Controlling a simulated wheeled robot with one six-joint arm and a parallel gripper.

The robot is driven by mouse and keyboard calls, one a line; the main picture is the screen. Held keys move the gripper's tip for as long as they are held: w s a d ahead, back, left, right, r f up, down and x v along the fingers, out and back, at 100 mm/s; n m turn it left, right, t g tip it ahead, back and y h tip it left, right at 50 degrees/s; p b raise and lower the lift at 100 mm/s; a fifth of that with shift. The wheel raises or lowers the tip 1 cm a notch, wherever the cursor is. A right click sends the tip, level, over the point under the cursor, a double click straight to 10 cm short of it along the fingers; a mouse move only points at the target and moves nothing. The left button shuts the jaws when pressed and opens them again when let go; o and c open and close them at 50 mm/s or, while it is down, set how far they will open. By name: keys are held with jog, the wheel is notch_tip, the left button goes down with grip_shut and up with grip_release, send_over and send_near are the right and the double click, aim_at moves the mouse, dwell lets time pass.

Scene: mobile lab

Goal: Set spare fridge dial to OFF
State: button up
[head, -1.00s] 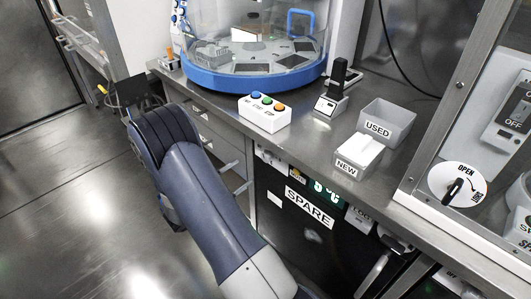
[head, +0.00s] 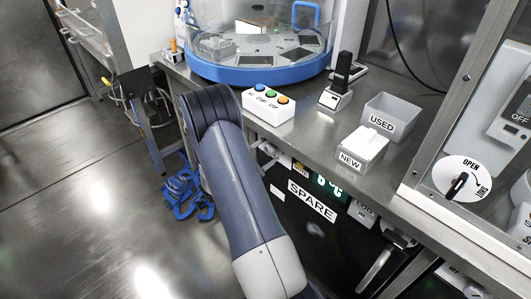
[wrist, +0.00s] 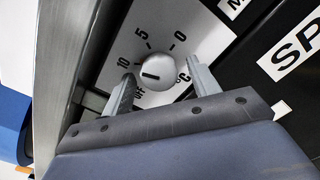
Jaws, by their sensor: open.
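The spare fridge (head: 310,228) is black, with a SPARE label and a lit green display, under the counter in the head view. Its dial (wrist: 157,71) is a round white knob on a pale panel in the wrist view. The panel is marked 0, 5, 10, OFF and °C. The dial's dark mark points left and slightly down, between 10 and OFF. My gripper (wrist: 160,68) is open, with one finger on each side of the dial. I cannot tell whether either finger touches it. In the head view my arm hides the dial and gripper.
The counter above holds a button box (head: 268,106), a small device (head: 335,97), a USED bin (head: 390,115) and a NEW bin (head: 362,150). Another dial marked OPEN (head: 474,168) is at the right. Blue coiled items (head: 185,192) lie on the floor left of my arm.

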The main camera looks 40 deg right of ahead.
jog(key=shift+c, duration=0.5)
jog(key=c, duration=0.9)
jog(key=shift+n, duration=0.3)
jog(key=n, duration=0.3)
jog(key=shift+n+p, duration=0.3)
jog(key=shift+p, duration=0.1)
jog(key=n+p, duration=0.1)
jog(key=n, duration=0.2)
jog(key=shift+s+n, duration=0.1)
jog(key=shift+n, duration=0.2)
jog(key=n+p, duration=0.1)
jog(key=n, duration=0.2)
jog(key=shift+n, duration=0.3)
jog(key=shift+n+p, duration=0.8)
jog(key=shift+n, duration=0.7)
